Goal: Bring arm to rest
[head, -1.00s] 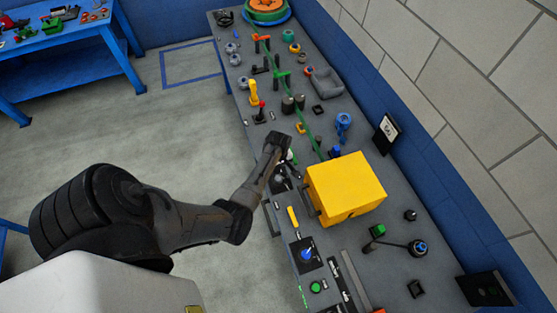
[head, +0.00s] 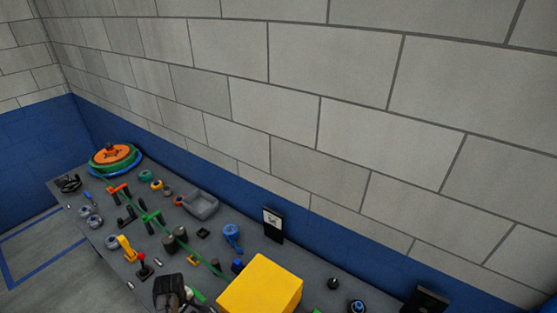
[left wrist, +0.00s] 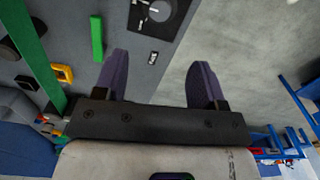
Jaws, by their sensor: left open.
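My left gripper (left wrist: 160,85) shows in the left wrist view with its two dark fingers apart and nothing between them. Behind the fingers are the grey panel top and the pale floor. In the head view only a dark part of my left arm (head: 170,291) shows at the bottom edge, left of the yellow box (head: 262,287). The fingers cannot be made out there. My right gripper is in neither view.
The grey panel (head: 110,236) carries several knobs, levers and valves, a grey tray (head: 201,204) and an orange and green round part (head: 115,158). A block wall (head: 330,90) stands behind it. Open floor (head: 50,270) lies left of the panel. A green bar (left wrist: 35,50) crosses the left wrist view.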

